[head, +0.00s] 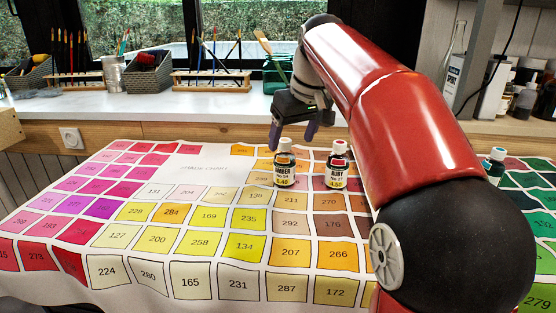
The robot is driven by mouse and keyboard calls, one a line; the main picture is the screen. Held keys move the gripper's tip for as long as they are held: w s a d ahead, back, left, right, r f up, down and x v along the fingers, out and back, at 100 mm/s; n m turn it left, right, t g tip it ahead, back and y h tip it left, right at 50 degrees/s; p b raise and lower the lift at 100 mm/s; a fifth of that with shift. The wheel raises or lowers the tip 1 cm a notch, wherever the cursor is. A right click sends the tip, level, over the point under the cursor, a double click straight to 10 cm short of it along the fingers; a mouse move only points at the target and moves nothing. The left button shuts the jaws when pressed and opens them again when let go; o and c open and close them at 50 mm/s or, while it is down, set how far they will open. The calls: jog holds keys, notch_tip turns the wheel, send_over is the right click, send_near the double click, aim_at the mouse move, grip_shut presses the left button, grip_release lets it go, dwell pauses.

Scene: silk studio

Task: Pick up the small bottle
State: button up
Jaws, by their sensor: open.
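The amber-labelled bottle (285,170) has a pale cap. The bottle labelled ruby (338,168), with a red and white cap, stands to its right. A third small bottle (495,163) with a teal-green cap stands farther right, partly hidden by my arm. My gripper (292,134) is open, with its dark fingers pointing down just above and around the amber bottle's cap level. I cannot tell whether they are directly over it or behind it. Nothing shows between the fingers.
A white sill (150,110) behind the table holds baskets, brush racks (210,80) and a green glass jar (277,72). More bottles (526,98) and a clear bottle (453,65) stand at right. The cloth's left and front are clear.

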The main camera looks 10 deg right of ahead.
aim_at(288, 149)
jog(key=shift+w, duration=0.45)
jog(key=x, duration=0.3)
jog(key=b+x, duration=0.1)
jog(key=x, duration=0.3)
jog(key=shift+s+a+f, duration=0.1)
jog(key=shift+s+f, duration=0.05)
jog(key=shift+f, duration=0.15)
jog(key=c, duration=1.1)
